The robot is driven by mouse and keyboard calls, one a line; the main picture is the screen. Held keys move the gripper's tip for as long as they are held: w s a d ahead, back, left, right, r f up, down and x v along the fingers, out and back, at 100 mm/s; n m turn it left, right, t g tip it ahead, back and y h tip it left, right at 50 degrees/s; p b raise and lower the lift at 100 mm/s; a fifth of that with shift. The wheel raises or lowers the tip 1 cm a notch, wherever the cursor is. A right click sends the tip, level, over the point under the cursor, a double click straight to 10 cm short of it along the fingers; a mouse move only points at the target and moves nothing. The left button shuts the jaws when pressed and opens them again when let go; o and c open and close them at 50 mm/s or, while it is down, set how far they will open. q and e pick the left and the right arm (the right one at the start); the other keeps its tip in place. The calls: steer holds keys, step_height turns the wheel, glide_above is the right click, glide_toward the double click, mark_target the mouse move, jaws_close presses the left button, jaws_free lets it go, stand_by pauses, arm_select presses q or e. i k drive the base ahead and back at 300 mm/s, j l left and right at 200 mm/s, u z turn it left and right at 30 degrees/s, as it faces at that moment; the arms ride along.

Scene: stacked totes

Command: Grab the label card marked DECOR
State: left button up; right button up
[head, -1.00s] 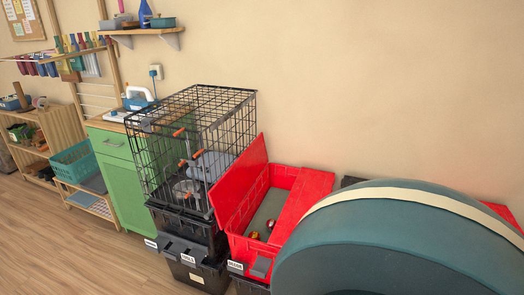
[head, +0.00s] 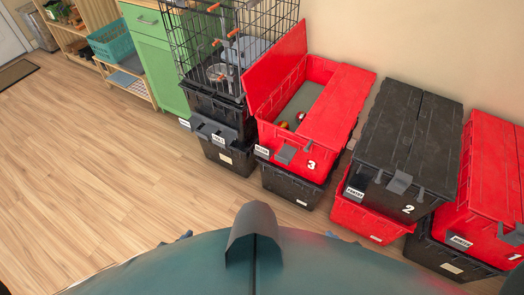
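Small white label cards sit on the fronts of the stacked totes in the head view. The card (head: 262,151) on the open red tote (head: 333,118) numbered 3 has dark print too small to read surely; it may be DECOR. Other cards are on the black tote under the wire cage (head: 218,138), on the black tote numbered 2 (head: 354,193), and on the red tote numbered 1 (head: 460,241). The card on tote 3 is at its front left, below the rim. Neither of my grippers is in view.
Tote 3 has one lid flap raised and a few small balls (head: 284,125) inside. It stands on a black tote (head: 290,187). A wire cage (head: 225,45) tops the stack to its left. The wooden floor (head: 120,175) in front is clear.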

mark_target(264, 150)
steer(key=i+j+z, duration=0.1)
steer(key=z, duration=0.3)
steer(key=j+z, duration=0.25)
steer(key=z, duration=0.15)
steer(key=i+z, duration=0.1)
steer(key=i, duration=0.9)
